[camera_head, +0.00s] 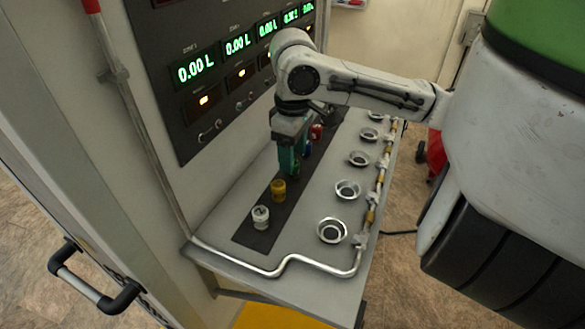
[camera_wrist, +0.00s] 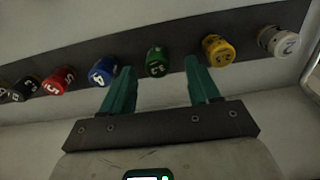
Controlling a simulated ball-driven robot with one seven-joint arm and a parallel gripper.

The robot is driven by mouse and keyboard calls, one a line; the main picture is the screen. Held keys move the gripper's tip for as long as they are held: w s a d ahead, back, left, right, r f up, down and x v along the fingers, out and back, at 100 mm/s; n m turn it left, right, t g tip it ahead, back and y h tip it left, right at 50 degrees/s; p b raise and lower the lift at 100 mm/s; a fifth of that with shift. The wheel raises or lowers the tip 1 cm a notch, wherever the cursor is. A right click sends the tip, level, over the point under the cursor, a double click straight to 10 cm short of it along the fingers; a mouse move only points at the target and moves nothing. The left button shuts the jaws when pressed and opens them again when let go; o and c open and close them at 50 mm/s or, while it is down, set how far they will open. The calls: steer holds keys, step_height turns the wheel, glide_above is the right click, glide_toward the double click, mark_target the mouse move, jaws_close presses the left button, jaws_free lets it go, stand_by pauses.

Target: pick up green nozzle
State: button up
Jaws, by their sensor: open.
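The green nozzle (camera_wrist: 156,62) stands in a row of coloured nozzles on a dark strip. In the wrist view it lies between and just beyond the two teal fingers of my gripper (camera_wrist: 160,85). My gripper is open and empty, with a gap on both sides of the nozzle. In the head view my gripper (camera_head: 291,165) is over the strip, pointing down. The green nozzle is mostly hidden behind the fingers there.
A yellow nozzle (camera_wrist: 218,50) and a white one (camera_wrist: 279,41) are on one side; a blue one (camera_wrist: 103,71) and a red one (camera_wrist: 59,80) are on the other. Round metal sockets (camera_head: 332,230) line the shelf's right side, beside a metal rail (camera_head: 300,262). A display panel (camera_head: 215,95) stands behind.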

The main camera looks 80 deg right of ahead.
mark_target(295, 174)
step_height(295, 174, down, 4)
steer(key=shift+d+f, duration=0.15)
jaws_close()
stand_by(0.7)
